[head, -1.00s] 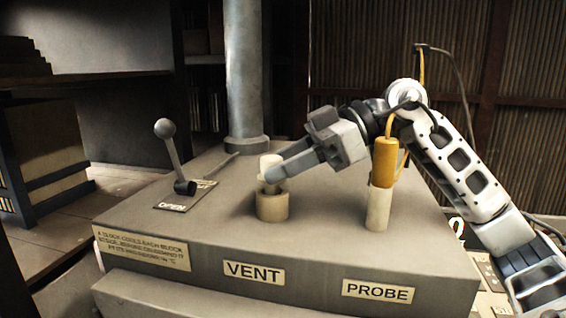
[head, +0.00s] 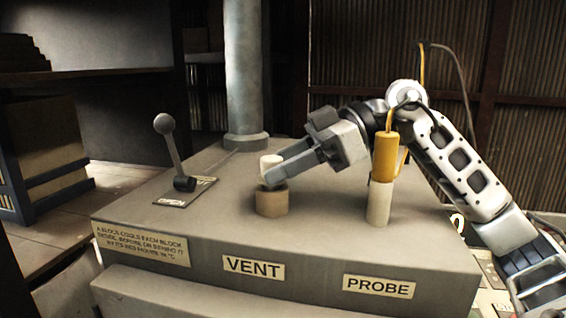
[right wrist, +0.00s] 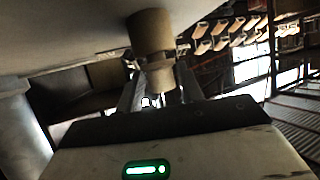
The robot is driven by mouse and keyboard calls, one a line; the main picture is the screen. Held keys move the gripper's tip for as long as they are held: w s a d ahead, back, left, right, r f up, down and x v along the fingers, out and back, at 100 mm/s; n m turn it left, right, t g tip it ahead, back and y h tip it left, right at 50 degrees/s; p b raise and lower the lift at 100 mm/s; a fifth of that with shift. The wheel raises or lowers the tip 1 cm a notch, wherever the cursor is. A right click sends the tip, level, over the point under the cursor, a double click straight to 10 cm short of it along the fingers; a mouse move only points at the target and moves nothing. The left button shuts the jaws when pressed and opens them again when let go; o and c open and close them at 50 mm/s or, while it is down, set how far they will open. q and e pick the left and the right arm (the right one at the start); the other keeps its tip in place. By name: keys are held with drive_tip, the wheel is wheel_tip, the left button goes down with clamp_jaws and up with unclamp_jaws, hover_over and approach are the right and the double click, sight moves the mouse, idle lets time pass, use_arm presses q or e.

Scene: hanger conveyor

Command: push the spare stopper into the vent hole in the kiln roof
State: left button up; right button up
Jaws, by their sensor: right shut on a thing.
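The pale stopper (head: 270,161) is upright between the fingertips of my right gripper (head: 274,179), which is shut on it. It is directly above the tan vent collar (head: 272,203), behind the VENT label on the kiln roof (head: 330,222). The stopper's lower end is at the collar's mouth; the fingers hide how far it is in. In the right wrist view, the stopper (right wrist: 160,76) is between the fingers, end to end with the collar (right wrist: 149,30), with no clear gap. My left gripper is not in view.
A yellow probe (head: 385,158) stands in a pale sleeve (head: 379,204) behind the PROBE label, close to my right arm. A lever (head: 172,150) with a round knob stands at the left by an OPEN plate. A grey flue pipe (head: 244,75) rises behind the collar.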

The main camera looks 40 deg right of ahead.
drive_tip(key=shift+f+b, duration=0.3)
drive_tip(key=shift+f, duration=0.15)
drive_tip(key=o, duration=0.8)
drive_tip(key=shift+c, duration=0.2)
drive_tip(key=o, duration=0.5)
drive_tip(key=shift+o, duration=0.2)
